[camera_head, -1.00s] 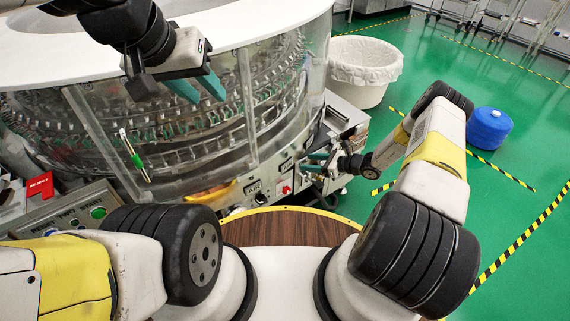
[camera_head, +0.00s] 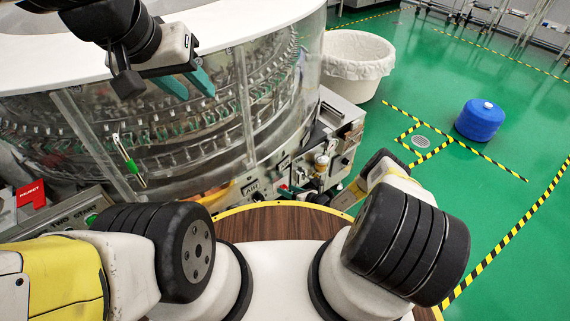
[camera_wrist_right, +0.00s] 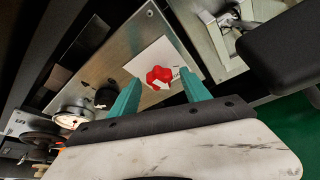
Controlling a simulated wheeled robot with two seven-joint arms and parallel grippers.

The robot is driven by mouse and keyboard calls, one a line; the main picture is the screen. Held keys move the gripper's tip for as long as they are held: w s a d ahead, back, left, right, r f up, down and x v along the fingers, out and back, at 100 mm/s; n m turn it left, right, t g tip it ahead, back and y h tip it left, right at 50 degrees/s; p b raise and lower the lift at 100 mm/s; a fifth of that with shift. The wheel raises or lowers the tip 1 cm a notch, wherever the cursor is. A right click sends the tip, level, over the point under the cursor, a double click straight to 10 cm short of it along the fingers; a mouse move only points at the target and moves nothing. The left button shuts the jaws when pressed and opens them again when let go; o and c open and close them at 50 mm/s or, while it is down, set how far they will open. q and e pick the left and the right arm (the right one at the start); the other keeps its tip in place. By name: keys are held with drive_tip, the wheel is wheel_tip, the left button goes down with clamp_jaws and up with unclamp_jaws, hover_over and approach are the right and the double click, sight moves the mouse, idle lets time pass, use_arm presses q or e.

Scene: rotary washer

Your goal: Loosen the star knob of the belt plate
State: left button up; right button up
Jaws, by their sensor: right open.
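A red lobed knob (camera_wrist_right: 158,77) on a white label plate shows in the right wrist view. My right gripper (camera_wrist_right: 160,79) is open, with its teal fingers on either side of that knob in the picture. I cannot tell whether they touch it. Which one is the belt plate's star knob is not clear. In the head view the right gripper is largely hidden low at the machine's front panel. My left gripper (camera_head: 199,94) is open and empty in front of the washer's clear wall.
The round washer (camera_head: 262,100) fills the left. A black knob (camera_wrist_right: 105,95) and a round gauge (camera_wrist_right: 72,120) are on the panel near the red knob. A white lined bin (camera_head: 354,68) and a blue drum (camera_head: 480,121) stand on the green floor. Open floor lies to the right.

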drive_tip(key=shift+w+a+f, duration=0.25)
drive_tip(key=shift+w+a, duration=0.15)
clamp_jaws()
